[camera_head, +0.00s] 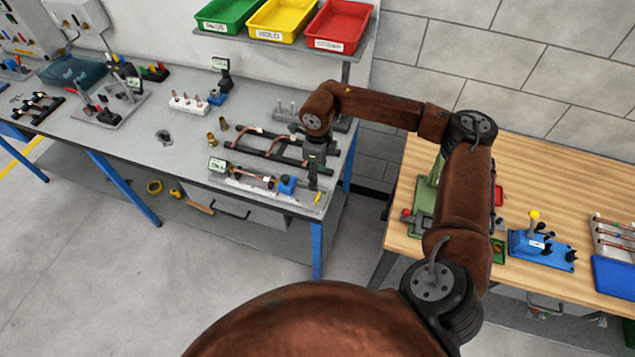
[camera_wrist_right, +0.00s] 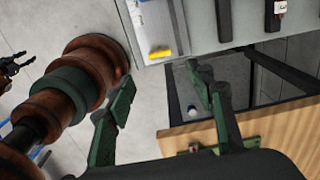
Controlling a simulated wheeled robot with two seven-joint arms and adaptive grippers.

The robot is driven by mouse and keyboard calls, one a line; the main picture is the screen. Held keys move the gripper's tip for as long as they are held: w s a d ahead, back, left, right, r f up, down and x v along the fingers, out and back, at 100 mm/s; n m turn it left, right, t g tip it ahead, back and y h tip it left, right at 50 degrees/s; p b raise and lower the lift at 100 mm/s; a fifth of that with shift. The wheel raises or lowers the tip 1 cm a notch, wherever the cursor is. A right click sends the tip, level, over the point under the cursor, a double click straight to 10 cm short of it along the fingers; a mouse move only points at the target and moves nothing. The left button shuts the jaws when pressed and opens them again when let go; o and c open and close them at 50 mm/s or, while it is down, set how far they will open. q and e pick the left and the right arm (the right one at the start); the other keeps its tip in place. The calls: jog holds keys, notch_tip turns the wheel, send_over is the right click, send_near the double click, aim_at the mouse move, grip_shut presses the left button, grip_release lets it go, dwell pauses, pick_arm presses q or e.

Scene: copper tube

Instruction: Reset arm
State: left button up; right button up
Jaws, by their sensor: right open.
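My right arm (camera_head: 465,190) reaches up and then left in the head view. Its gripper (camera_head: 314,178) points down at the right end of the grey bench. In the right wrist view the two fingers of this gripper (camera_wrist_right: 165,105) stand wide apart with nothing between them. Copper tubes lie on a black rack (camera_head: 270,148) on the bench. A measuring fixture with a blue block (camera_head: 286,185) sits just left of the gripper. My left arm does not show in the head view. A dark claw-like shape at the wrist view's left edge may be my left gripper.
The grey bench (camera_head: 110,140) holds several fixtures. Green, yellow and red bins (camera_head: 338,25) stand on a shelf above. A wooden table (camera_head: 540,180) at the right carries a green fixture and a blue fixture (camera_head: 540,248). A gap separates bench and table.

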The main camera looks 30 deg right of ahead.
jog(key=shift+r, duration=0.4)
